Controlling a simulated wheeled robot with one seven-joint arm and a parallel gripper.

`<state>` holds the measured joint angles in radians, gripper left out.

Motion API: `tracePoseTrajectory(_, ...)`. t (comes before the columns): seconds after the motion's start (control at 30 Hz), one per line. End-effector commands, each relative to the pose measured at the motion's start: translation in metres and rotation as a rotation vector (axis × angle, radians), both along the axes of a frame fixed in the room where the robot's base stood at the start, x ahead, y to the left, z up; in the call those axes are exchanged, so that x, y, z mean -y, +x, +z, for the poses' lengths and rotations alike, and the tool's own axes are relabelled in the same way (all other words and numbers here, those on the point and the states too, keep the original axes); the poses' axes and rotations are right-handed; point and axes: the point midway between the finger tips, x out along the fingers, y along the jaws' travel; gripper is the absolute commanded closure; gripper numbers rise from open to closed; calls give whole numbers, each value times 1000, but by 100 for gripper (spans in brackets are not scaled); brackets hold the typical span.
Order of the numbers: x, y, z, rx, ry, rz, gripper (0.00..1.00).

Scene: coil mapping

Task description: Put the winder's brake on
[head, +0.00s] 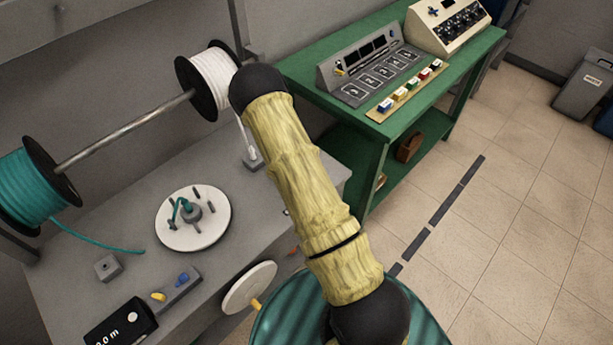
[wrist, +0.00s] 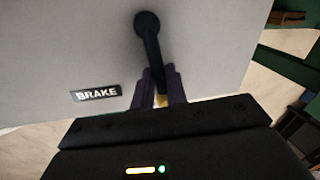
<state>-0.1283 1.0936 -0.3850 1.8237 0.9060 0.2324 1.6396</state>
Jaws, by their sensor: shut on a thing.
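The brake lever (wrist: 149,48) is a dark bar with a round pivot at its top, mounted on a grey panel in the wrist view. It slants down and slightly right, and a bit of yellow shows at its lower end. My gripper (wrist: 161,92) is shut on that lower end, with one dark finger on each side. A BRAKE label (wrist: 96,94) is on the panel, left of the fingers. In the head view the winder's white disc (head: 205,237) lies on the grey bench, with pegs and a teal strand at its hub. My arm hides the lever and gripper there.
A hand wheel (head: 240,291) with a yellow knob is on the bench front. A teal spool (head: 45,180) and a white spool (head: 208,80) hang on a rod above the bench. A green table (head: 350,118) with panels stands behind. Tiled floor at right is open.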

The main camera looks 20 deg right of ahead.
Motion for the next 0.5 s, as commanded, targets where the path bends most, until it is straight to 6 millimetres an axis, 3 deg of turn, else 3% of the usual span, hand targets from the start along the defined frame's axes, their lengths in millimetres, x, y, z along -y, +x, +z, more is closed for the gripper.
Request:
tracePoseTrajectory(0.07,-4,9,5,21,3,4,100)
tracePoseTrajectory(0.1,-4,9,5,20,3,5,80)
tracePoseTrajectory(0.2,-3,7,4,16,2,4,64)
tracePoseTrajectory(0.5,-1,4,3,9,1,2,64)
